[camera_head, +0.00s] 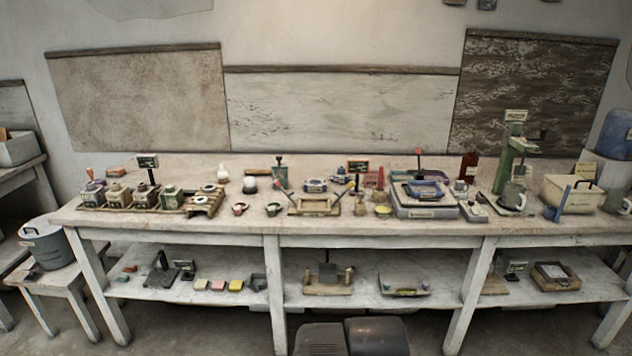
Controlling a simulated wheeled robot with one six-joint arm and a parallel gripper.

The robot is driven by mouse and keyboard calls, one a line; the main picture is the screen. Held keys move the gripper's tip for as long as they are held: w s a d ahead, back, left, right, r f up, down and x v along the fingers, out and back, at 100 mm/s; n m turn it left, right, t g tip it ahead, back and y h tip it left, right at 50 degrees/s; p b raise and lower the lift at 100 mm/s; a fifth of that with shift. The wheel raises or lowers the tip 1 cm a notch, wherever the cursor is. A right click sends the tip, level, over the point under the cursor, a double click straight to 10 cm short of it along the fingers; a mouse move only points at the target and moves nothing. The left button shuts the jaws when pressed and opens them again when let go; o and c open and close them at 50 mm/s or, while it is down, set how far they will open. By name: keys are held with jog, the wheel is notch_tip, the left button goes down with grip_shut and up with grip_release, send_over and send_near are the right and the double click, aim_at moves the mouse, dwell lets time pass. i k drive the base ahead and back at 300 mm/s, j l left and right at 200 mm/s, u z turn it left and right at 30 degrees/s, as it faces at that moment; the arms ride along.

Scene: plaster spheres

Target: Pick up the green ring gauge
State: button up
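Two small ring-shaped gauges with short handles lie near the front of the long bench, left of centre. The right one (273,209) looks dull green, and the left one (240,208) looks reddish. They are too small to be sure of their colours. The two stand a little apart, with bare bench top between them. My gripper is not in view; only dark rounded parts, probably my own body, show at the bottom centre.
The long bench (150,219) is crowded. A wooden stand (205,203) is left of the rings, and a wooden cradle (314,207) is right. A white sphere (250,185) sits behind. A green press (508,160) stands at right. The bench's front edge near the rings is clear.

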aim_at(271, 211)
jog(key=i+j+u, duration=0.15)
jog(key=i+j, duration=0.4)
jog(key=i+j+u, duration=0.15)
jog(key=i+j, duration=0.35)
jog(key=i+j+u, duration=0.15)
jog(key=i+j, duration=0.3)
jog(key=i, duration=0.2)
